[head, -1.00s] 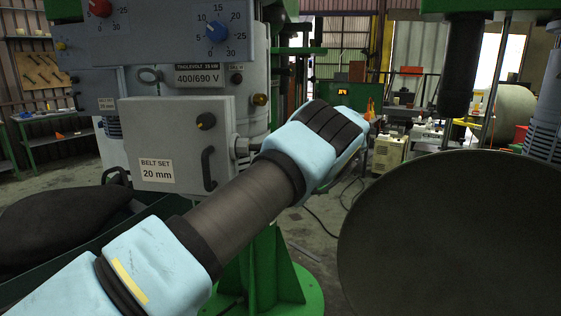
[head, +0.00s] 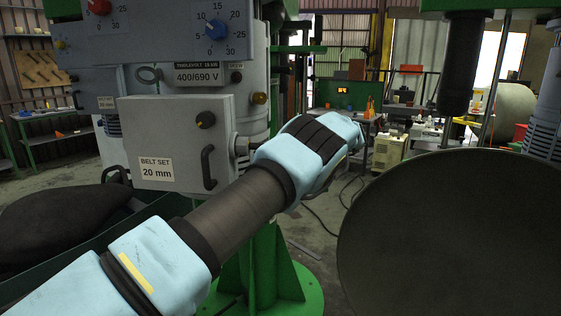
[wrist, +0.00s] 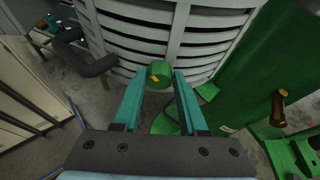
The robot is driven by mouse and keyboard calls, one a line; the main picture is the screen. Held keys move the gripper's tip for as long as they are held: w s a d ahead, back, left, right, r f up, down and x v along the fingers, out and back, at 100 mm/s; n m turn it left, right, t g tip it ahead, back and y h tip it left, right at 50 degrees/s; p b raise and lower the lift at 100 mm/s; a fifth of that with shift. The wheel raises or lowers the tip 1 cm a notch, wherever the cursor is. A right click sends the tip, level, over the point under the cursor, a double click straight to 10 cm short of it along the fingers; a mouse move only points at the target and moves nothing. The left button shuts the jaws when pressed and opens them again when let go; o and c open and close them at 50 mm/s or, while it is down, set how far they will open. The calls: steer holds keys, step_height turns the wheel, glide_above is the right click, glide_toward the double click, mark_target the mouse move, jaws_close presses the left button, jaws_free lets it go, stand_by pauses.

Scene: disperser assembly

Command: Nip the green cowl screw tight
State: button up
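The green cowl screw (wrist: 159,74) shows in the wrist view as a round green knob with a small orange mark. It sits in front of a grey slatted cowl (wrist: 180,40). My gripper (wrist: 160,77) is open, its two teal fingers apart. The screw lies in line with the gap, at or just beyond the fingertips. I cannot tell whether either finger touches it. In the head view my arm crosses the middle, and the screw and fingertips are not visible there.
A grey box labelled "BELT SET 20 mm" (head: 178,145) stands close behind my arm. A large dark round vessel (head: 455,240) fills the right. In the wrist view, a dark bent pipe (wrist: 85,62) is at left and a green column (wrist: 262,75) at right.

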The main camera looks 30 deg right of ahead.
steer(key=o, duration=0.4)
step_height(320, 180, up, 10)
steer(key=shift+r+b, duration=0.1)
steer(key=shift+b, duration=1)
